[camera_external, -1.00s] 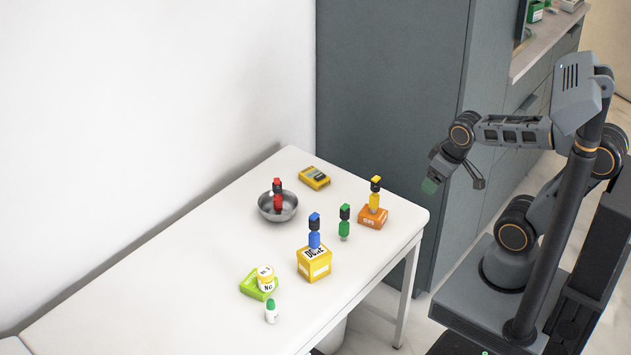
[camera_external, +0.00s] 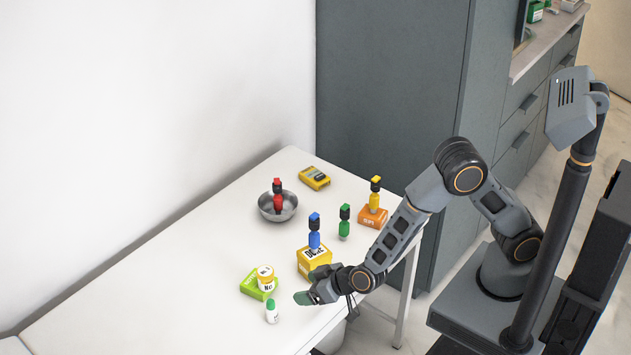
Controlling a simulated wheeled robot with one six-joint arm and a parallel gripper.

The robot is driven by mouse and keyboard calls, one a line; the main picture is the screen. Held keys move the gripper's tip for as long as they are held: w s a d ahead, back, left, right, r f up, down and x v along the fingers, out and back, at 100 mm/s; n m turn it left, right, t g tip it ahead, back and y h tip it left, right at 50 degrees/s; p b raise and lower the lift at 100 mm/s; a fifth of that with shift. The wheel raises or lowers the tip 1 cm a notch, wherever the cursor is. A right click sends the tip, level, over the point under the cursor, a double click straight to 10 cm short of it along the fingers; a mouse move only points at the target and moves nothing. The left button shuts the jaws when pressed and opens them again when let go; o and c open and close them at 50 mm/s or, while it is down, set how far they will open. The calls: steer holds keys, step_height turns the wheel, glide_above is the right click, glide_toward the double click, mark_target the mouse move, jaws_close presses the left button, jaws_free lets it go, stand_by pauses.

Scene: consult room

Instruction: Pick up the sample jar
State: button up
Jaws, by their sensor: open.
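The likely sample jar (camera_external: 266,280) is a small white jar with a yellow lid and a printed label. It stands upright on a green box (camera_external: 249,287) near the front of the white table (camera_external: 180,290). My gripper (camera_external: 309,285) is open and empty, to the right of the jar and apart from it. Its fingers point left, toward the jar. One finger shows a green pad. A small white bottle with a green cap (camera_external: 272,313) stands just in front of the green box, left of and below my gripper.
A yellow box (camera_external: 306,260) with a blue dropper bottle (camera_external: 314,232) on it stands behind my gripper. A green bottle (camera_external: 344,222), an orange box (camera_external: 372,216) bearing a yellow bottle, a metal bowl (camera_external: 279,212) with a red bottle and a yellow device (camera_external: 314,178) stand farther back. The table's left is clear.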

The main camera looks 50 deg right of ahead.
mark_target(271, 273)
steer(key=shift+t+h, duration=0.4)
steer(key=shift+t, duration=0.5)
steer(key=w, duration=0.5)
steer(key=w+f, duration=0.1)
steer(key=w, duration=0.2)
steer(key=shift+w, duration=0.2)
steer(key=shift+x, duration=3.15)
steer(key=shift+r, duration=0.15)
steer(key=shift+c, duration=0.3)
